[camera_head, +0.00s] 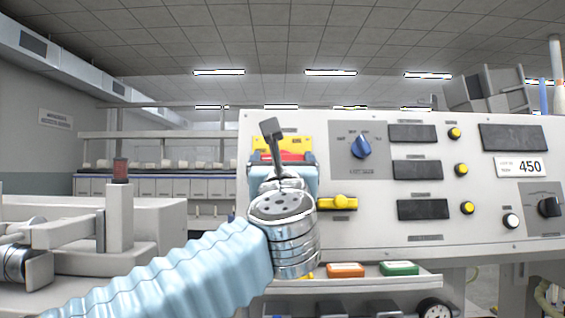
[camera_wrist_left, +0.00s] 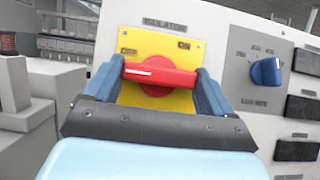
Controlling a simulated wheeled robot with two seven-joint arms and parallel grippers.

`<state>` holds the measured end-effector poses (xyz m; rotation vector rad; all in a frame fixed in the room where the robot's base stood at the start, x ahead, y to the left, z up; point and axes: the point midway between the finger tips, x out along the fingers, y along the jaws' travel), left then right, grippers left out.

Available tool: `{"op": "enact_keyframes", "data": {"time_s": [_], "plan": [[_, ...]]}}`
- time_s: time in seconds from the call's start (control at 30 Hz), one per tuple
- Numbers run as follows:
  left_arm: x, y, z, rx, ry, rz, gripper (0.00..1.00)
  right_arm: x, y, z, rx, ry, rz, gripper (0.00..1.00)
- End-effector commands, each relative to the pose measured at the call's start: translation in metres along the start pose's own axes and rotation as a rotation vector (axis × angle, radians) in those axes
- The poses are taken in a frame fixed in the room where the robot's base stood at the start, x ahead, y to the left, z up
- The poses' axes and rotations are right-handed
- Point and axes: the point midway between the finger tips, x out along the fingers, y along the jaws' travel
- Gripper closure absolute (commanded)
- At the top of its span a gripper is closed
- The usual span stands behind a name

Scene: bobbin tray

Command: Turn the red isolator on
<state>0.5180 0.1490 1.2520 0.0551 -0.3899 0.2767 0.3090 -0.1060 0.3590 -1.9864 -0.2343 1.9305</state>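The red isolator (camera_wrist_left: 160,76) has a bar-shaped red handle on a yellow plate (camera_wrist_left: 160,45) under an isolator label. Its bar lies almost level in the left wrist view, with a white mark on its left half. In the head view the isolator (camera_head: 284,156) is partly hidden behind my left wrist. My left gripper (camera_wrist_left: 159,72) is at the handle, its blue fingers wide apart, one beside each end of the bar. I cannot tell whether they touch it. In the head view my left gripper (camera_head: 283,158) is in front of the panel. My right gripper is not in view.
A blue knob (camera_head: 361,146) is right of the isolator on the panel (camera_head: 320,235). A yellow handle (camera_head: 339,203) juts out below. Dark displays (camera_head: 412,132) and yellow buttons are further right. A shelf (camera_head: 430,281) with orange and green boxes is underneath. Machinery (camera_head: 150,225) stands at left.

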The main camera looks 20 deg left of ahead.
Motion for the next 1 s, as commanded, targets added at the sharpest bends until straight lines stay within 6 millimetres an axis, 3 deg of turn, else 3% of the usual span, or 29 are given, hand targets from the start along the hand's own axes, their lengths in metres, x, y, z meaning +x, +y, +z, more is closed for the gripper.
{"op": "enact_keyframes", "data": {"time_s": [0.13, 0.53, 1.0], "plan": [[-0.0002, -0.0001, 0.0001, 0.000, 0.000, 0.000, 0.45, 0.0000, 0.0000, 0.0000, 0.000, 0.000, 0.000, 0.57], [0.0004, 0.0023, -0.0002, 0.073, 0.002, -0.054, 0.45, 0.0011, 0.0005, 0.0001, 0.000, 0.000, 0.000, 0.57], [0.0011, 0.0050, 0.0001, 0.396, 0.005, -0.294, 0.45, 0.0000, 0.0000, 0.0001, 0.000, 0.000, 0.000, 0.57]]}}
